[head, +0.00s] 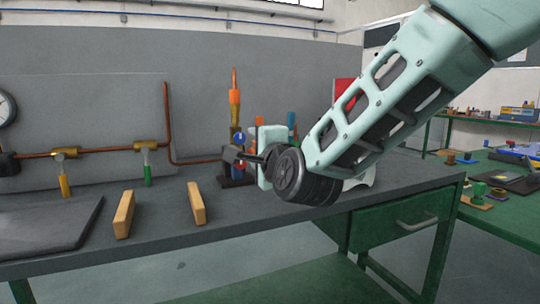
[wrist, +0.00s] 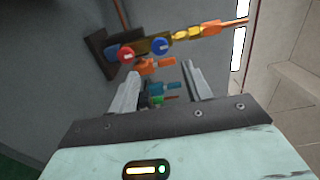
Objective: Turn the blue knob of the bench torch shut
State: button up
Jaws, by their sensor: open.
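The bench torch stands upright on the workbench, with an orange upper part (head: 234,97) and a dark base. Its blue knob (head: 240,137) shows just above my gripper (head: 236,154) in the head view. In the wrist view the blue knob (wrist: 160,46) lies beyond my open fingertips (wrist: 160,78), clear of both fingers. The red knob (wrist: 126,55) sits beside it to the left. My gripper is open and holds nothing. In the head view my gripper and wrist hide part of the torch's lower body.
Several tools with orange, blue and green handles (wrist: 155,88) show between my fingers in the wrist view. A copper pipe (head: 168,120) with valves runs along the back panel. Two wooden blocks (head: 124,214) lie on the workbench (head: 265,216) to the left, with bare surface around them.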

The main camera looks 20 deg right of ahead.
jog(key=s+b, duration=0.1)
jog(key=s, duration=0.7)
